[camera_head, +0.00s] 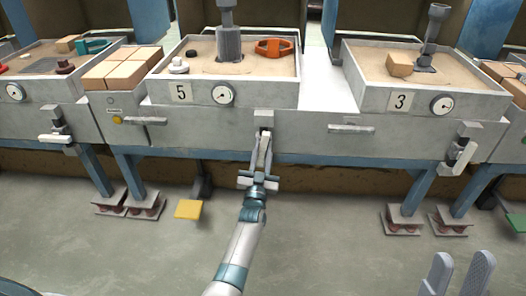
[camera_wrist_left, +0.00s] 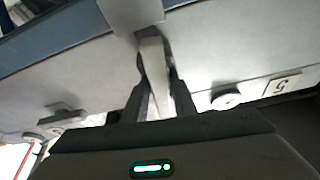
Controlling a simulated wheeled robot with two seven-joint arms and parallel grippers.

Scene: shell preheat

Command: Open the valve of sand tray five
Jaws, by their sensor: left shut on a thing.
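Sand tray five (camera_head: 221,92) stands at centre, with a "5" plate and a round gauge (camera_head: 222,95) on its front. Its valve has a pale lever (camera_head: 264,150) hanging down below a grey block on the front panel. My left gripper (camera_head: 262,172) is shut on the lever from the front. In the left wrist view, the lever (camera_wrist_left: 154,65) runs between the two fingers, with the upside-down "5" plate (camera_wrist_left: 283,85) to the right. My right gripper (camera_head: 458,275) is at the lower right, its two grey fingers apart and empty.
Sand tray three (camera_head: 372,98) stands to the right, with its own valve lever (camera_head: 459,157). A panel handle (camera_head: 351,129) lies between the valves, and another (camera_head: 145,121) is to the left. A yellow pedal (camera_head: 188,209) is near the floor. The floor in front is clear.

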